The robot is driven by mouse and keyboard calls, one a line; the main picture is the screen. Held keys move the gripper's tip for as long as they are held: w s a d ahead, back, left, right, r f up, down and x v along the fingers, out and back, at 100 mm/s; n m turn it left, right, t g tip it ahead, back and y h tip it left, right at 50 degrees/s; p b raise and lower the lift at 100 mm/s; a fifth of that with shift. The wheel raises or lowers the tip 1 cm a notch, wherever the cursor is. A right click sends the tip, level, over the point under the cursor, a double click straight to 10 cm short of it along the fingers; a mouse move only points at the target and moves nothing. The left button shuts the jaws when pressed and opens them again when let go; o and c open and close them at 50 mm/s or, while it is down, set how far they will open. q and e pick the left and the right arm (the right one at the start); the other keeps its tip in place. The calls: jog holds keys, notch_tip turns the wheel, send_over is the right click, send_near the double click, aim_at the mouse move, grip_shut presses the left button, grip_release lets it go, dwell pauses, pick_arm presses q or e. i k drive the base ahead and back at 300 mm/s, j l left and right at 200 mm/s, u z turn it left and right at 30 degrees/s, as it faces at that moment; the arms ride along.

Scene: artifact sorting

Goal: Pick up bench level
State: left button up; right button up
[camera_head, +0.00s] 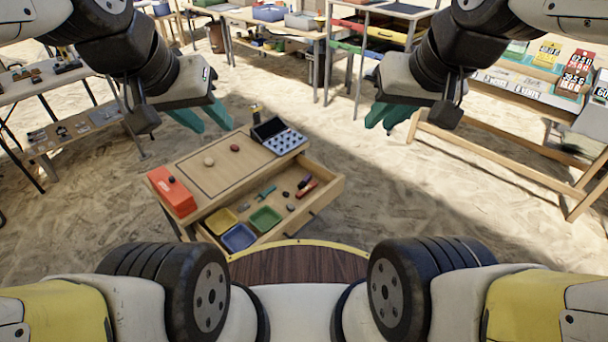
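A low wooden bench (222,185) stands ahead of me with its drawer (325,191) pulled out. In the drawer lie a small teal bar-shaped item (266,193), a red and dark item (306,187) and several small stones. I cannot tell for sure which item is the bench level; the teal bar may be it. My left gripper (203,116) has teal fingers apart and hangs empty above the bench's far left side. My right gripper (387,115) also has its teal fingers apart, empty, over the floor right of the bench.
The drawer also holds yellow (221,221), blue (238,237) and green (265,219) trays. On the bench top are a red box (173,191), two small round pieces and an open dark case (279,137). Tables stand left, behind and right. Sandy floor is clear between.

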aim_at(310, 187)
jog(key=i+l+u, duration=0.6)
jog(key=u, duration=0.25)
jog(key=l, duration=0.1)
